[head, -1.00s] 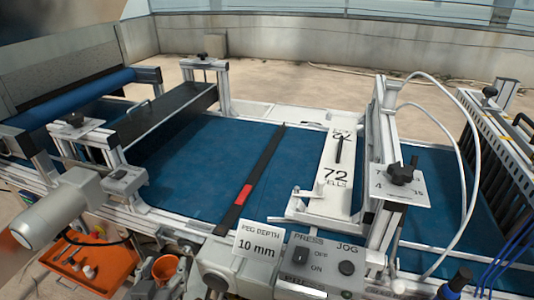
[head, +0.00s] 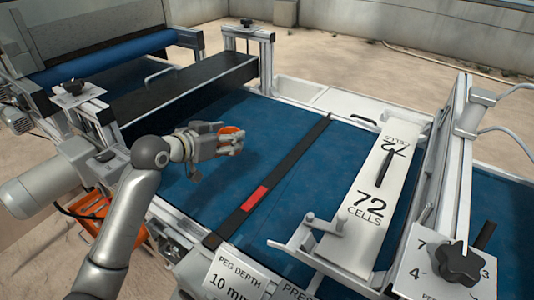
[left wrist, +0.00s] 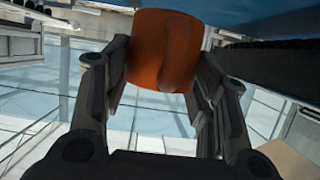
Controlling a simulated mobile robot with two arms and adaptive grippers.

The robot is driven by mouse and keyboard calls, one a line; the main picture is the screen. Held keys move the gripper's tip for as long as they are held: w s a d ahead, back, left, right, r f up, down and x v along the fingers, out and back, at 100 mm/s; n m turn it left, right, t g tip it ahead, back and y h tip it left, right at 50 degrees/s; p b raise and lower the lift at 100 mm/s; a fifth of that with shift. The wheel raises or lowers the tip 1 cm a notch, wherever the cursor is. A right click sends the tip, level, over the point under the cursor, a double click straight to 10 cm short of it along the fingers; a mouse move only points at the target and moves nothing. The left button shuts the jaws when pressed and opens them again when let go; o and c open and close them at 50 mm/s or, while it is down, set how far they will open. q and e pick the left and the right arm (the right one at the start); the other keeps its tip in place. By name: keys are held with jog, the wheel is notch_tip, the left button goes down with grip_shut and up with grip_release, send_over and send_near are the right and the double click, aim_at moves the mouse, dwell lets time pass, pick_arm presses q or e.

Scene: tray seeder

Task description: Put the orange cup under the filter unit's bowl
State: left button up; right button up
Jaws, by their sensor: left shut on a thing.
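The orange cup (head: 232,130) is held in the head view above the blue belt, partly hidden by grey fingers. My left gripper (head: 236,143) is shut on it; my arm comes in from the lower left. In the left wrist view the cup (left wrist: 165,50) sits between the two dark fingers (left wrist: 165,85), which touch its sides. I cannot make out the filter unit or its bowl in either current view. My right gripper is not in view.
A blue belt (head: 292,165) runs under the held cup. A dark bar (head: 280,168) with a red mark crosses it. A white 72-cell plate (head: 365,215) and a knob plate (head: 440,270) stand to the right. An orange tray (head: 133,238) shows low at left, partly behind my arm.

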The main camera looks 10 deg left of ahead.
pick_arm(q)
jog(key=w+d+f, duration=0.7)
jog(key=shift+w+f, duration=0.1)
jog(key=shift+f, duration=0.05)
jog(key=shift+w+d+f, duration=0.2)
jog(key=shift+f, duration=0.2)
jog(key=shift+w+d+f, duration=0.2)
jog(key=shift+f, duration=0.15)
notch_tip(320, 180, down, 3)
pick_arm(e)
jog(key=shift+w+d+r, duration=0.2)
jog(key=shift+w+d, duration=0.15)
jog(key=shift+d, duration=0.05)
pick_arm(q)
jog(key=shift+f, duration=0.2)
jog(key=o, duration=1)
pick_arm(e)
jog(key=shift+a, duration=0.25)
